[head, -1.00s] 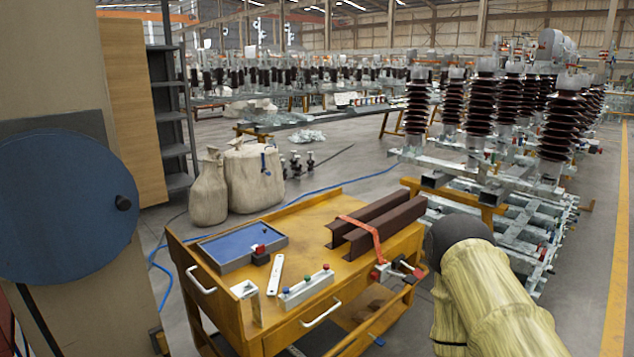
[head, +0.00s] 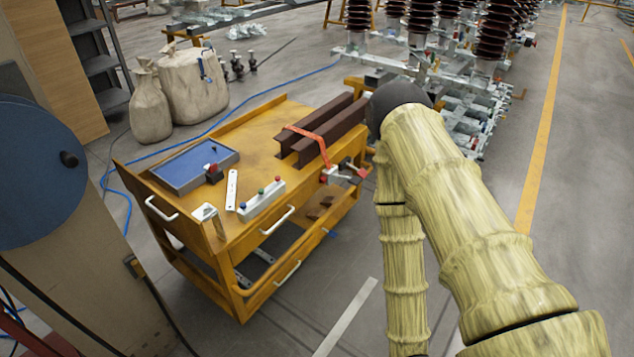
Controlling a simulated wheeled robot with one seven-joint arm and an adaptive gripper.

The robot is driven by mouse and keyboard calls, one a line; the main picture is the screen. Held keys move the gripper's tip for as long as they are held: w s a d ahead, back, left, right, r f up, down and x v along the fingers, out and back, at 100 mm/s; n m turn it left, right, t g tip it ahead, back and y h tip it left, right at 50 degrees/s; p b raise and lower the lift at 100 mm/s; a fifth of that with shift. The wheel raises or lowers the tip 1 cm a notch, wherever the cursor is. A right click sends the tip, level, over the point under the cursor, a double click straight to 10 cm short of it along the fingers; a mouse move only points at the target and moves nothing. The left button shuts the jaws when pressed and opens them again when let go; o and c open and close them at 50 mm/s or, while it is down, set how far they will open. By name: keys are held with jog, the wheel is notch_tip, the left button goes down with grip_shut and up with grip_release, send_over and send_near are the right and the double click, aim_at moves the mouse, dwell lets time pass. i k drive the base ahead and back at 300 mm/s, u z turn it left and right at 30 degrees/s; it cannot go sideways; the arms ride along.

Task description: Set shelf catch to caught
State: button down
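The yellow trolley (head: 262,128) stands left of centre, with open lower shelves holding dark metal pieces. No part can be made out for certain as the shelf catch. A white bracket (head: 205,211) sits at its near left corner, and a red-topped block (head: 213,172) sits by the blue tray (head: 190,168). A small dark and orange fitting (head: 133,266) is on the beige panel at the left; whether it is a catch I cannot tell. My arm, in a yellow sleeve, crosses the right side. My gripper is not in view.
Two brown steel beams (head: 322,135) lie strapped on the trolley, with red-ended clamps at its right edge. A button box (head: 262,200) is on top. Sacks (head: 193,90) and a blue hose lie behind. A blue disc (head: 38,160) is at left. Floor right of my arm is clear.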

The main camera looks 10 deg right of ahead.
aim_at(332, 232)
jog(key=k, duration=0.65)
jog(key=z, duration=0.55)
jog(key=i, duration=1.35)
jog(key=u, duration=0.75)
